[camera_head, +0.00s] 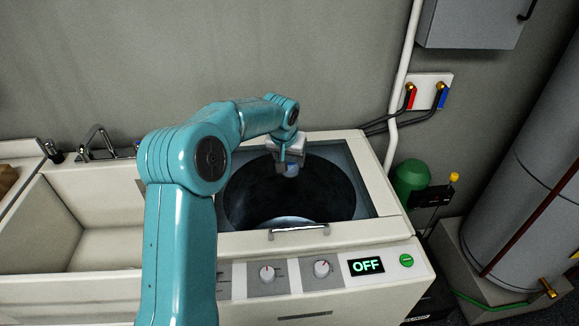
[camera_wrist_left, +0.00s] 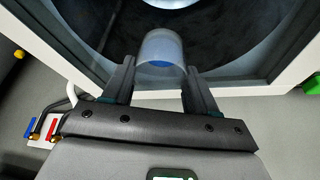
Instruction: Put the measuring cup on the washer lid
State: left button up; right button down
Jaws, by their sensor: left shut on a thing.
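The measuring cup (camera_wrist_left: 160,55) is a small translucent cup with some blue at its base. In the left wrist view it sits between the two fingers of my left gripper (camera_wrist_left: 158,72), which is shut on it. In the head view the left gripper (camera_head: 289,160) hangs over the back part of the washer top, with the cup (camera_head: 291,170) a small pale blue shape below it. The washer lid (camera_head: 364,176) has a grey-blue frame around a window, with a metal handle at its front edge; the dark drum shows within. My right gripper is not in view.
A white sink basin (camera_head: 105,241) adjoins the washer on the left, with a faucet (camera_head: 97,143) behind it. The control panel (camera_head: 335,272) reads OFF. Hoses and a pipe (camera_head: 401,90) run behind. A green container (camera_head: 411,177) and a large grey tank (camera_head: 528,190) stand right.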

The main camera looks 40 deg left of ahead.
aim_at(289, 166)
pick_arm(q)
notch_tip(289, 166, down, 3)
jog(key=shift+d+r, duration=0.1)
jog(key=shift+s+f, duration=0.1)
jog(key=shift+f, duration=0.3)
jog(key=shift+f, duration=0.25)
jog(key=o, duration=1)
jog(key=shift+r, duration=0.5)
jog(key=b+v, duration=0.1)
jog(key=v, duration=1)
jog(key=shift+s+r, duration=0.15)
jog(key=shift+r, duration=0.1)
